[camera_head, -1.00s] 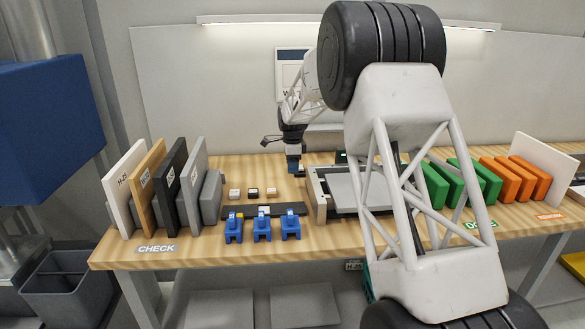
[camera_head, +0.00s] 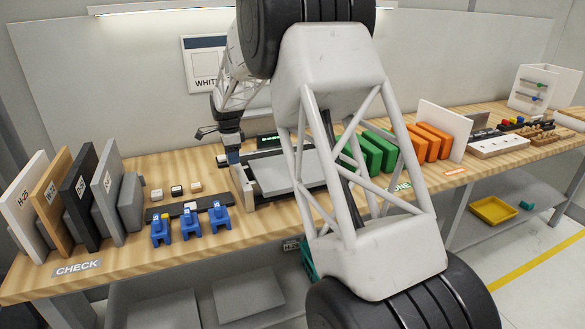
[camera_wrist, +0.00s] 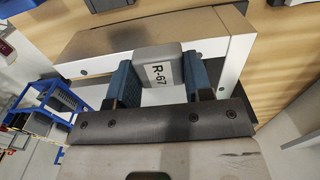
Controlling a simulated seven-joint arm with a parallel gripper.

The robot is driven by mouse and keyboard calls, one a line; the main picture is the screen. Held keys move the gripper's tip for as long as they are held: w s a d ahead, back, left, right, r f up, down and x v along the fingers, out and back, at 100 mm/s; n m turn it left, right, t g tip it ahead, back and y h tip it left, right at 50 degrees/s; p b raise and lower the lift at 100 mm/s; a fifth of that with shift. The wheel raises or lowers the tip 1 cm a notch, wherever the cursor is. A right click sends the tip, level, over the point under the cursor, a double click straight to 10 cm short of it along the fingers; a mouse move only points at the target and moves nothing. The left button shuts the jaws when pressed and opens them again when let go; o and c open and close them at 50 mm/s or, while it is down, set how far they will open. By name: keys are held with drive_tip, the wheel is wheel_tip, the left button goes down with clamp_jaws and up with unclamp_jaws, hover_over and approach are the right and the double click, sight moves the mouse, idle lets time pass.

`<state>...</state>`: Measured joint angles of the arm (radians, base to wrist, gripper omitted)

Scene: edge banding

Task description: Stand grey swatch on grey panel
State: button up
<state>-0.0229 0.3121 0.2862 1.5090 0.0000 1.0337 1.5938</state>
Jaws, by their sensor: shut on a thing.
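My gripper (camera_wrist: 160,82) is shut on a grey swatch (camera_wrist: 160,66) labelled R-67, its blue fingers on either side of it. In the head view, my gripper (camera_head: 232,156) is over the left end of a framed fixture (camera_head: 246,188); the swatch is too small to make out there. A flat light grey panel (camera_head: 275,171) lies inside the fixture, its right part hidden by my arm. A standing grey board (camera_head: 108,184) with a label is at the right end of the row at left. In the wrist view, a brown-topped, white-sided bar (camera_wrist: 235,62) is just beyond the swatch.
White, wood and black boards stand at left (camera_head: 80,195). Small blocks (camera_head: 177,190) lie behind several blue clamp-like pieces (camera_head: 190,224). Bare table (camera_head: 145,165) shows behind the blocks.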

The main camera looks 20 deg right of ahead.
drive_tip(key=r, duration=0.2)
hover_over(269, 178)
drive_tip(key=shift+s+f, duration=0.1)
drive_tip(key=s+d, duration=0.7)
drive_tip(key=s, duration=0.5)
drive_tip(key=shift+d+r, duration=0.2)
drive_tip(key=shift+d, duration=0.05)
drive_tip(key=w+d, duration=0.1)
drive_tip(key=w, duration=0.4)
drive_tip(key=w+d+f, duration=0.1)
drive_tip(key=w, duration=0.4)
drive_tip(key=w+d, duration=0.1)
drive_tip(key=w, duration=0.4)
drive_tip(key=shift+w+d+f, duration=0.25)
drive_tip(key=shift+f, duration=1.75)
